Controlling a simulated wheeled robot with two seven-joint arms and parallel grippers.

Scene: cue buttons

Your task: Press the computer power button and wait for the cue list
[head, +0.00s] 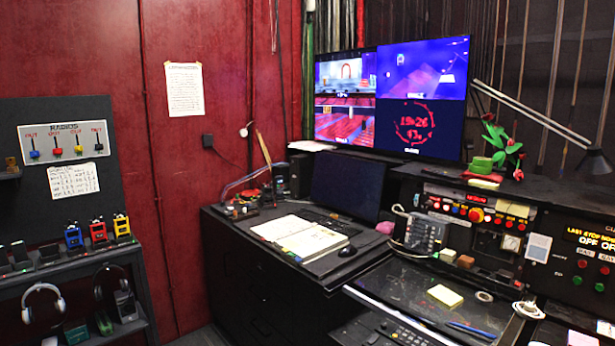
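A dark computer monitor (347,186) stands on the black corner desk (240,238), and its screen is dark and blank. A black keyboard (325,219) lies in front of it, and a mouse (347,250) lies to the right of an open book of printed pages (300,237). I cannot pick out the computer's power button in this view. No cue list shows on the dark monitor. Neither of my grippers is in view.
A large lit screen (391,98) with four pictures hangs above the desk. A control console (470,220) with coloured buttons stands at the right, under a desk lamp (592,163). A radio rack (70,190) stands at the left. Floor between rack and desk looks clear.

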